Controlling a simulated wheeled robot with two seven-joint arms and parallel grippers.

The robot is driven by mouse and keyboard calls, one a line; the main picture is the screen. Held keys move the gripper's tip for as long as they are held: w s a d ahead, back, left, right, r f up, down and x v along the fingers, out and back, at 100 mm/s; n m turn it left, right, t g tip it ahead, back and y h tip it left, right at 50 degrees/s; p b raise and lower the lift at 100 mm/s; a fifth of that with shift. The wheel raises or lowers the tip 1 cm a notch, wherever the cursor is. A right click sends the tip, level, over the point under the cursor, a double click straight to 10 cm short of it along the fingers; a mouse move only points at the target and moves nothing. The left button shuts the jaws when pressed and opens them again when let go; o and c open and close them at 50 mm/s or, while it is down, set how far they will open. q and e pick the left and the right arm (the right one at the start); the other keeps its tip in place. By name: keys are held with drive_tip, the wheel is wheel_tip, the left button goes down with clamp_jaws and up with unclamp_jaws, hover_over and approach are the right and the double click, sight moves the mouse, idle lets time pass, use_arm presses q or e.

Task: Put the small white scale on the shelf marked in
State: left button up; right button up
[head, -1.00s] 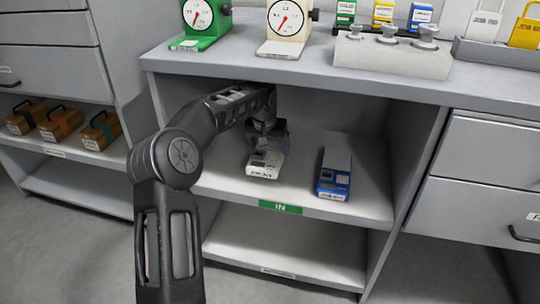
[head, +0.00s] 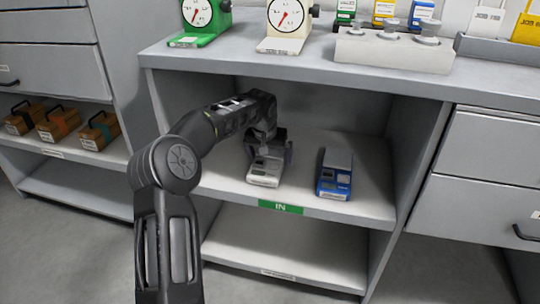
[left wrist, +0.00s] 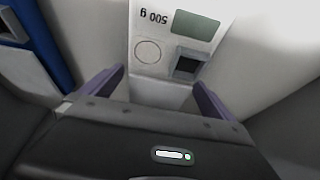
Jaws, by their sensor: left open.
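The small white scale (head: 265,171) stands on the shelf with the green IN label (head: 280,207), near its front edge and left of a blue scale. In the left wrist view the white scale (left wrist: 172,45) shows "500 g", a round mark and a dark display. My left gripper (head: 268,142) is at the back end of the white scale. In the left wrist view its two purple fingers (left wrist: 158,90) are apart on either side of the scale. I cannot tell whether they touch it. My right gripper is out of view.
A blue scale (head: 335,174) stands right of the white one on the same shelf (head: 372,195). The lower shelf (head: 290,250) is bare. Dial scales, weights (head: 389,30) and small boxes stand on the top above. The shelf's side walls and top enclose my arm.

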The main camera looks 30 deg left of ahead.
use_arm(q)
drive_tip(key=shift+s+r+p, duration=0.1)
drive_tip(key=shift+r+p, duration=0.2)
drive_tip(key=shift+r, duration=0.4)
drive_tip(key=shift+p+v, duration=0.35)
drive_tip(key=shift+v, duration=0.8)
drive_tip(key=p, duration=0.1)
approach(261, 179)
drive_tip(key=x, duration=0.5)
drive_tip(key=shift+s+d+f, duration=0.1)
drive_tip(key=shift+s+d, duration=0.05)
drive_tip(key=shift+s, duration=0.4)
